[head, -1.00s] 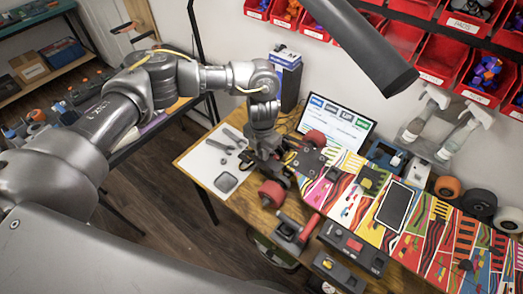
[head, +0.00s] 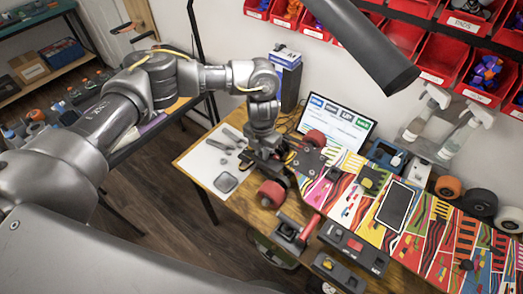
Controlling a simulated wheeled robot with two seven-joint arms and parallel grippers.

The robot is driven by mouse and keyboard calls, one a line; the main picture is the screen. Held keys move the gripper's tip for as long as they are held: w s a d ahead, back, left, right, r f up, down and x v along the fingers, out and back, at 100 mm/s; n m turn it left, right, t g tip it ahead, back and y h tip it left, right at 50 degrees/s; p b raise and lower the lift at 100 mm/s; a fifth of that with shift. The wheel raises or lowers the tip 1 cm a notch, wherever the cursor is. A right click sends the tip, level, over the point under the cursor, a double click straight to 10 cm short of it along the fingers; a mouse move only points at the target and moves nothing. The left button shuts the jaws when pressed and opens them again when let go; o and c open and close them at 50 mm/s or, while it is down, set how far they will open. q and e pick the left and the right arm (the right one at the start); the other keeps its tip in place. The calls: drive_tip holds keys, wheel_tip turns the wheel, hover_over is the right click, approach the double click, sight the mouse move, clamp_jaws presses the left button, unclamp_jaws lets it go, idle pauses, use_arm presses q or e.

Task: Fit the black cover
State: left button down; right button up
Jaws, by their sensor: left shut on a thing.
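My left gripper (head: 268,160) reaches down from the left over the table, between two red wheels. It is shut on a small dark thing that its fingers and wrist mostly hide. The dark board with the red wheels (head: 314,139) lies under and beside the gripper; another red wheel (head: 271,194) is in front. I cannot tell whether the held thing touches the board. A flat black rectangular panel with a pale edge (head: 396,206) lies on the patterned surface to the right. I cannot tell which dark part is the black cover. My right gripper is not in view.
A white sheet (head: 207,165) with dark tools and a rounded dark square (head: 226,182) lies at the left. A lit screen (head: 338,125) stands behind. Dark box-like tools (head: 353,247) lie in front; spare wheels (head: 480,202) and spray bottles (head: 420,118) are at the right.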

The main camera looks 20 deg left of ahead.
use_arm(q)
drive_tip(key=shift+f, duration=0.1)
idle(0.3)
drive_tip(key=shift+f+b, duration=0.85)
idle(0.9)
drive_tip(key=shift+b, duration=0.3)
drive_tip(key=shift+f+b, duration=0.4)
idle(1.0)
drive_tip(key=shift+f+b, duration=0.15)
drive_tip(key=shift+b, duration=0.25)
